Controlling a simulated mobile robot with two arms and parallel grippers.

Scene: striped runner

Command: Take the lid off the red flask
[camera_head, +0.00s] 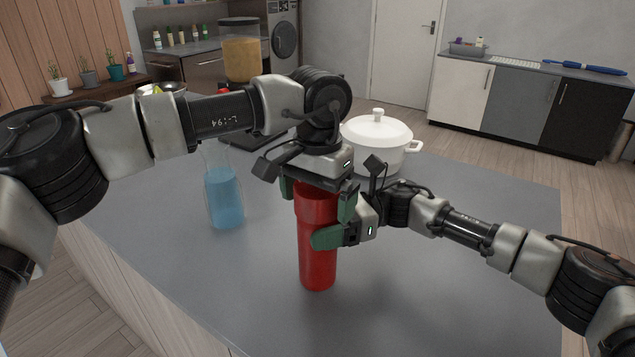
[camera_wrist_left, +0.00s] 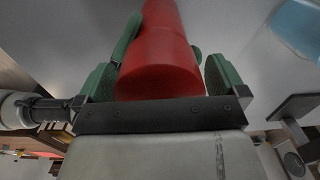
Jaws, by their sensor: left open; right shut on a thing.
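The red flask (camera_head: 318,268) stands upright on the grey counter, with its red lid (camera_head: 317,205) on top. My left gripper (camera_head: 318,195) is above it, pointing down, open, with its green fingers on either side of the lid. In the left wrist view the lid (camera_wrist_left: 158,70) lies between the two fingers, with a gap visible at the right finger. My right gripper (camera_head: 326,237) comes in from the right and is shut on the flask's body below the lid. The lid's top is hidden under my left gripper in the head view.
A bottle of blue liquid (camera_head: 224,198) stands left of the flask. A white lidded pot (camera_head: 377,142) is behind it to the right. A jar with yellow contents (camera_head: 240,55) stands further back. The front right of the counter (camera_head: 440,290) is clear.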

